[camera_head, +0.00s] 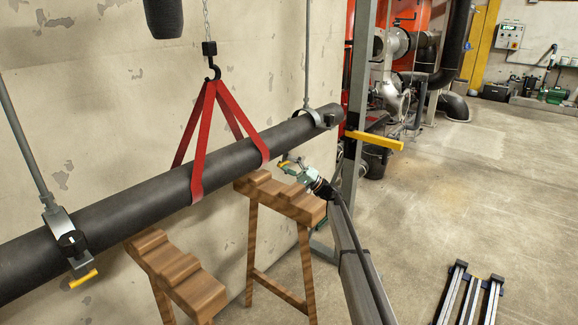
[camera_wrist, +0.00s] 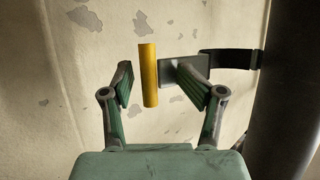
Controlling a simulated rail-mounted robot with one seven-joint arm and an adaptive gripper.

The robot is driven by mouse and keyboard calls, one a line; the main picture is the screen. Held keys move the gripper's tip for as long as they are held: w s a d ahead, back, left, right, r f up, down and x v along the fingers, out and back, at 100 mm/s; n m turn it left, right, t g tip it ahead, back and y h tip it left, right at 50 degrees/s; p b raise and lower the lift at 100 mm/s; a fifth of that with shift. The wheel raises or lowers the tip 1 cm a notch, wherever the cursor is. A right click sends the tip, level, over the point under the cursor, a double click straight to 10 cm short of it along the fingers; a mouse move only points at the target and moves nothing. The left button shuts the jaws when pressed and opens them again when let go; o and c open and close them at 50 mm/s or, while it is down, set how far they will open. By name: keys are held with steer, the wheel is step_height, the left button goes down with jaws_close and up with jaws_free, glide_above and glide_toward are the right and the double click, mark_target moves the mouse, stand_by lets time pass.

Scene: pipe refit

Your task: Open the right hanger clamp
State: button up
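The right hanger clamp (camera_head: 318,118) sits around the dark pipe (camera_head: 110,203) near its far end, on a thin hanger rod. My gripper (camera_head: 292,166) is below the pipe near this clamp. In the wrist view my gripper (camera_wrist: 155,85) is open. A yellow handle (camera_wrist: 149,75) stands upright in the gap between its fingers, with no clear contact on either side. A grey plate (camera_wrist: 182,72) is by the right finger, and a dark band (camera_wrist: 228,58) runs from there towards the pipe (camera_wrist: 288,100). The plate partly overlaps that finger in view.
A red sling (camera_head: 203,140) on a hook (camera_head: 213,72) holds the pipe. Two wooden trestles, one left (camera_head: 178,280) and one right (camera_head: 280,198), stand below. The left clamp (camera_head: 68,240) has a yellow handle (camera_head: 83,278). A grey post (camera_head: 356,120) with a yellow bar (camera_head: 375,140) is close right.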

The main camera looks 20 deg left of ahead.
steer(key=shift+a+f, duration=0.2)
steer(key=shift+a, duration=0.1)
steer(key=v, duration=1.2)
steer(key=shift+d+r, duration=0.15)
steer(key=shift+d, duration=0.05)
